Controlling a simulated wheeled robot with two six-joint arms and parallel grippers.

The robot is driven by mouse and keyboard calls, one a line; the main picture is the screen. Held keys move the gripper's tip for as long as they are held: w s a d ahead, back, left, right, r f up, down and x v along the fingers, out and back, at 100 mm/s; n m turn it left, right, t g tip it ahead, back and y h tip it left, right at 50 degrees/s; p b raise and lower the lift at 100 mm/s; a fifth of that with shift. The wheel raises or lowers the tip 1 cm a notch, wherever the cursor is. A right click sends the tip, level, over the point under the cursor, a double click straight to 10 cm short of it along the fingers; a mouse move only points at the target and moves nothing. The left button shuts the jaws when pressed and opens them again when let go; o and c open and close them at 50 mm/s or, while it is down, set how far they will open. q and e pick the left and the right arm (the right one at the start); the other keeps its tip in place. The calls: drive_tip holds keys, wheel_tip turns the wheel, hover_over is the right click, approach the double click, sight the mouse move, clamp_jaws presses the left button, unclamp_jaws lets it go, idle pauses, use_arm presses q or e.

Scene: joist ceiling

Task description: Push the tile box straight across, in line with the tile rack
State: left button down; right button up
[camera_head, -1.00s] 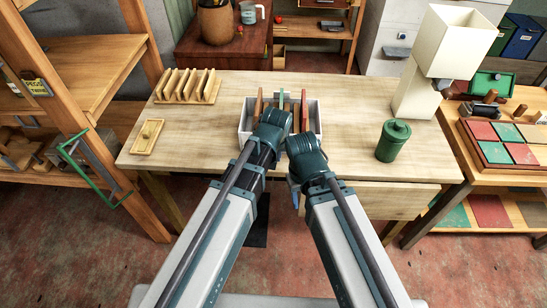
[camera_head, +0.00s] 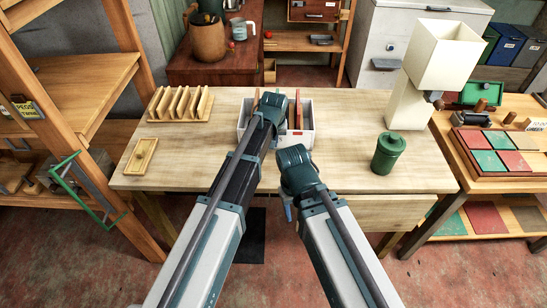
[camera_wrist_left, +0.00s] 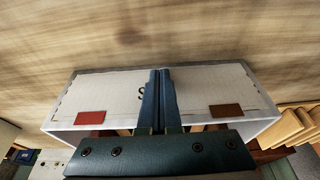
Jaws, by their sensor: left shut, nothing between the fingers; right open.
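The tile box (camera_head: 306,138) is a whitish open box with upright tiles in it, near the middle of the table toward the back edge. The tile rack (camera_head: 180,104) is a wooden slatted stand to its left, at about the same depth. In the left wrist view, my left gripper (camera_wrist_left: 158,78) is shut and empty, its fingers over the box's outer wall (camera_wrist_left: 205,85), apparently against it. That wall bears a red and a brown label. In the head view my left arm hides the fingers and part of the box. My right gripper (camera_head: 288,208) is open, clear of the box on the near side.
The table (camera_head: 345,165) is bare between box and canister. Shelving stands at left, a side table at right.

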use_arm(q)
drive_tip(key=w, duration=1.5)
drive_tip(key=shift+s, duration=0.1)
drive_tip(key=shift+s, duration=0.55)
drive_tip(key=shift+s+a, duration=0.1)
drive_tip(key=shift+s, duration=1.05)
drive_tip(key=shift+s+r+p, duration=0.5)
drive_tip(key=shift+p, duration=0.05)
drive_tip(key=p+v, duration=0.9)
drive_tip(key=s+a+m+g, duration=0.2)
drive_tip(key=s, duration=1.5)
drive_tip(key=s+a+m+g+y, duration=0.1)
drive_tip(key=s+a, duration=0.1)
drive_tip(key=s, duration=1.6)
drive_tip(key=shift+f+m+g, duration=0.4)
drive_tip(key=shift+f, duration=0.05)
use_arm(e)
wheel_tip(320, 180, up, 10)
drive_tip(key=shift+s+d+f, duration=0.2)
drive_tip(key=shift+d+f, duration=0.05)
drive_tip(key=shift+d, duration=0.2)
use_arm(q)
drive_tip(key=shift+s, duration=0.15)
